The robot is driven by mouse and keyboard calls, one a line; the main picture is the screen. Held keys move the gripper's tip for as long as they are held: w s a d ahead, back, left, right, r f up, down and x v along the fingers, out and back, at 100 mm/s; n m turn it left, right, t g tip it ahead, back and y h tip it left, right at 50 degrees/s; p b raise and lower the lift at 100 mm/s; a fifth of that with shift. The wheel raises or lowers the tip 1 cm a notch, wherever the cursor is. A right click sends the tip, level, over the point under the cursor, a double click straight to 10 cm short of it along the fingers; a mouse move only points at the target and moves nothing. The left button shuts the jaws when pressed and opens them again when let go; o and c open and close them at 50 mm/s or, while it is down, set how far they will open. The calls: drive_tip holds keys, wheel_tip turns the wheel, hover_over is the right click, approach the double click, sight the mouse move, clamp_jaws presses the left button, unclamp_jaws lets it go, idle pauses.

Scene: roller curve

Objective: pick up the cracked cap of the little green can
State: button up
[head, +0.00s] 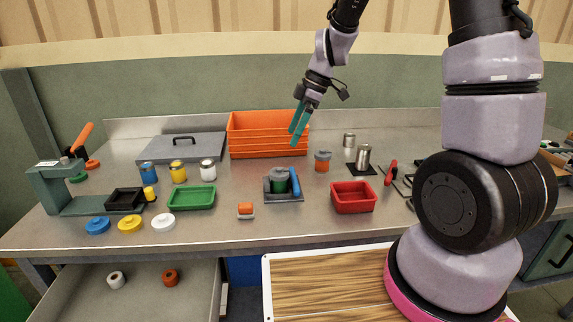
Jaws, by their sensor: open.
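A small dark green can (278,186) sits in a grey holder (284,199) with a blue handle, at the middle front of the bench. Its top looks dark green; a crack cannot be made out at this size. My gripper (294,139) has teal fingers that point down and stand apart, with nothing seen between them. It hangs in the air above and behind the can, in front of the orange crate in the picture. No cap is in my gripper.
An orange crate (268,152) stands behind. A green tray (192,205) is to the left, a red bin (353,208) to the right. An orange-banded jar (322,167) and a metal cylinder (363,158) stand right of the holder. Blue, yellow and white lids lie front left.

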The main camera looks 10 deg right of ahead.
approach(279, 168)
drive_tip(key=shift+s+a+f+n, duration=0.1)
drive_tip(key=shift+a+f+n, duration=0.15)
drive_tip(key=shift+f, duration=0.35)
drive_tip(key=shift+s+a+f+n, duration=0.15)
drive_tip(key=shift+a+f, duration=0.2)
drive_tip(key=shift+f, duration=0.25)
drive_tip(key=shift+w+d+x, duration=0.1)
drive_tip(key=shift+x, duration=1.45)
drive_tip(key=shift+w+d+x, duration=0.15)
drive_tip(key=shift+x, duration=1.35)
drive_tip(key=shift+a, duration=0.1)
drive_tip(key=c, duration=1.5)
drive_tip(key=shift+r, duration=7)
